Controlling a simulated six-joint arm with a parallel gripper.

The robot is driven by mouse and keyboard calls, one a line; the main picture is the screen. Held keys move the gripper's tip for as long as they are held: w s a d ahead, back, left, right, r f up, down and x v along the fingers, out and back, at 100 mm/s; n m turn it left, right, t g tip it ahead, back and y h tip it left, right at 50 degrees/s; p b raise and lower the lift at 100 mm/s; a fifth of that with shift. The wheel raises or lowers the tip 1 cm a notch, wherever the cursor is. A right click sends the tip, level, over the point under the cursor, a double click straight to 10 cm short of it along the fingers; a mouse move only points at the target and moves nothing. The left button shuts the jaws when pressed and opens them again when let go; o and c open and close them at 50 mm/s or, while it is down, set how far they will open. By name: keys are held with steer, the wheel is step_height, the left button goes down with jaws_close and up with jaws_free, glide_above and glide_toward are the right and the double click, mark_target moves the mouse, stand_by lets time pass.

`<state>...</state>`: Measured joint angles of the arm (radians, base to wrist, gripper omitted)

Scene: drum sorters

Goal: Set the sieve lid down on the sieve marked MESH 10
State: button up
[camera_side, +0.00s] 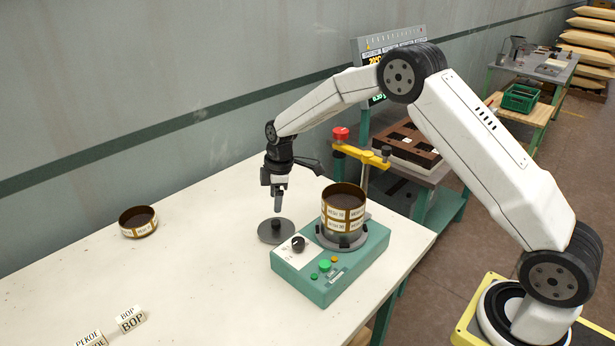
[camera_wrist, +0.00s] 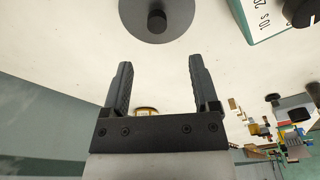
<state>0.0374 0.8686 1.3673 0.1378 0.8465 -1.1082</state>
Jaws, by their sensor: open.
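The sieve lid (camera_side: 268,236) is a flat grey disc with a black knob, lying on the white table left of the shaker. My gripper (camera_side: 278,208) is above the lid, pointing down, open and empty. In the wrist view the lid (camera_wrist: 140,22) lies beyond the open fingers of my gripper (camera_wrist: 159,63), its knob lined up between them. Two brass-rimmed sieves (camera_side: 343,224) are stacked on the shaker; their mesh labels are too small to read surely. A single sieve (camera_side: 138,230) stands apart at the left; its label is also unreadable.
The green shaker (camera_side: 318,284) has a knob and buttons on its front. A yellow clamp arm (camera_side: 360,153) with a red knob stands behind the stack. White label cards (camera_side: 130,320) stand at the lower left. The table between lid and single sieve is clear.

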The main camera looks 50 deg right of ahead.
mark_target(275, 222)
steer(key=shift+w+a+f, duration=0.1)
steer(key=shift+f, duration=1.2)
steer(key=shift+w+f, duration=0.1)
steer(key=shift+f, duration=2.5)
jaws_close()
